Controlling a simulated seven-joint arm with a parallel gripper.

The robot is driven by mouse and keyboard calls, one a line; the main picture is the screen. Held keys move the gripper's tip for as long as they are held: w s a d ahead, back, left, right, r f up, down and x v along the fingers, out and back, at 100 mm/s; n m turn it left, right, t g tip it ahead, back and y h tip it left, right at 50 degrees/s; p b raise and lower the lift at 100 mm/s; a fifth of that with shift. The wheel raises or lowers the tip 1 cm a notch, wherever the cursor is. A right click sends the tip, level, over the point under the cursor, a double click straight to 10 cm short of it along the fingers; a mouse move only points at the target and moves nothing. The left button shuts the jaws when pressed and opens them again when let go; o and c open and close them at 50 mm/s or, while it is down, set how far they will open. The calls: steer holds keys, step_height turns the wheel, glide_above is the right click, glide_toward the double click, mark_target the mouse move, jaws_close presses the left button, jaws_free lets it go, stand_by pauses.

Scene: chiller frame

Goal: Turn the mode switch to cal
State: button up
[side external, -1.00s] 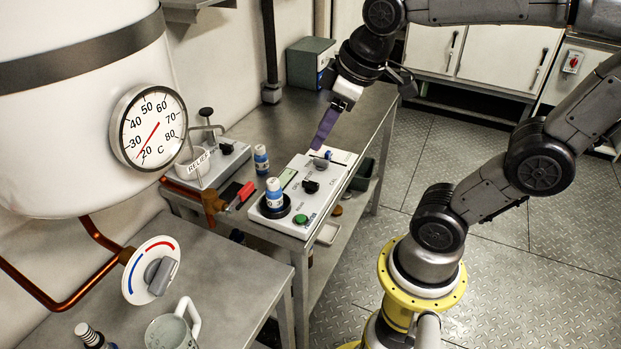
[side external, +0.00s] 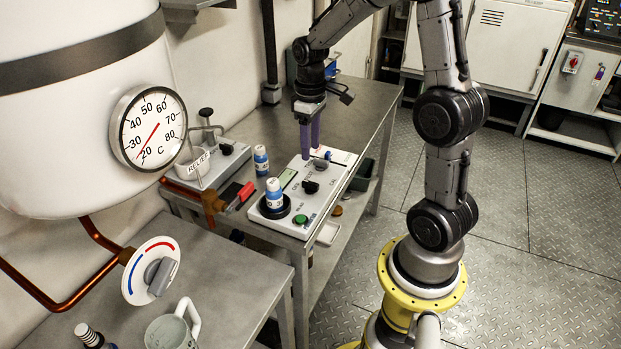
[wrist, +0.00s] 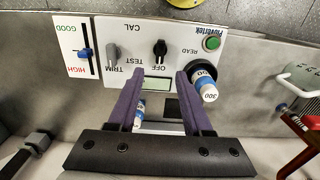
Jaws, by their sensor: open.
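The mode switch is a black knob (side external: 310,187) on a white instrument panel (side external: 272,211); the knob also shows in the wrist view (wrist: 160,47). OFF, READ, TEST and CAL are printed around it, upside down in the wrist view. I cannot tell for sure which label it points at. My gripper (side external: 311,153) points down with purple fingers, above the panel's far part in the side view. In the wrist view the open fingers (wrist: 160,75) are spread, with nothing held, and the knob lies just beyond the tips, between their lines.
Near the knob are a grey TRIM knob (wrist: 112,51), a blue slider (wrist: 85,53), a green button (wrist: 212,43) and a vial marked 300 (wrist: 206,88) in a black socket. Another vial (side external: 261,160) stands behind the panel. A red-handled valve (side external: 245,192) is at left.

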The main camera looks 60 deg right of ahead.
mark_target(310, 182)
step_height(310, 182, down, 11)
steer(key=shift+r, duration=0.15)
steer(key=shift+c, duration=0.2)
jaws_close()
